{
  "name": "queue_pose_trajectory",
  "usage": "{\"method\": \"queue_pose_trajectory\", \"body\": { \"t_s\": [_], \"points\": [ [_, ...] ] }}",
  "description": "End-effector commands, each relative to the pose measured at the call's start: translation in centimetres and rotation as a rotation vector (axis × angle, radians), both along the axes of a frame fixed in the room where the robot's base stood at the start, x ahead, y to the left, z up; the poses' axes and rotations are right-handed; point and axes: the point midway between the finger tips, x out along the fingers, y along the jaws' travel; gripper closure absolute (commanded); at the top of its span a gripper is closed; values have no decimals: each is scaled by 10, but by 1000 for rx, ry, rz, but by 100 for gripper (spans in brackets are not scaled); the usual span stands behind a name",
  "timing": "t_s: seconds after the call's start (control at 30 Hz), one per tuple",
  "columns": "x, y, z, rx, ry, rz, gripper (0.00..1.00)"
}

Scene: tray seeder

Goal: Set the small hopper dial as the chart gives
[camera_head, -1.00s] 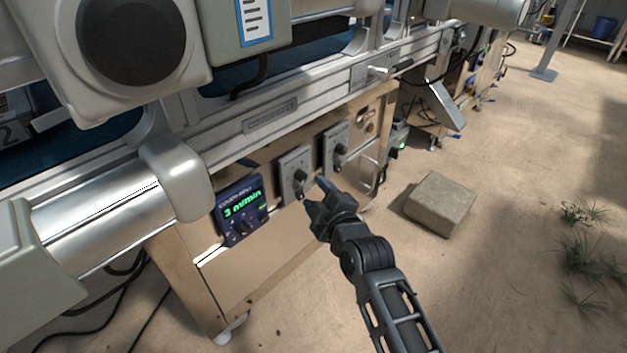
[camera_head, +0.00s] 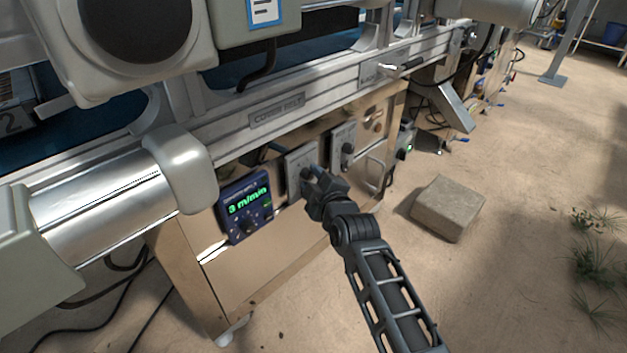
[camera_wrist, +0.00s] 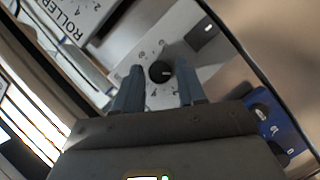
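A grey dial panel (camera_head: 299,160) with a black knob is on the machine's front, between the blue display and another grey panel. My gripper (camera_head: 313,177) is in front of it and partly hides the knob. In the wrist view the black dial (camera_wrist: 160,72) has a light pointer mark and a ring of small marks, too small to read. It sits between the tips of my open gripper (camera_wrist: 159,85), with visible gaps either side. A chart sheet (camera_head: 265,9) with a blue border is at the top, cut off and unreadable. I cannot tell which hopper this dial serves.
A blue display (camera_head: 245,206) reading 3 m/min, with its own knob, is left of the dial. A second grey dial panel (camera_head: 342,147) is to the right. A metal rail (camera_head: 277,117) runs above. A stone block (camera_head: 447,208) lies on the open floor.

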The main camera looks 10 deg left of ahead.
Motion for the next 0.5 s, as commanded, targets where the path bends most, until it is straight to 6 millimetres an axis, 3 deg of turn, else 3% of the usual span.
{"method": "queue_pose_trajectory", "body": {
  "t_s": [0.4, 0.5],
  "points": [
    [0, 0, 0, 0, 0, 0, 100],
    [0, 0, 0, 2, 1, 0, 100]
  ]
}}
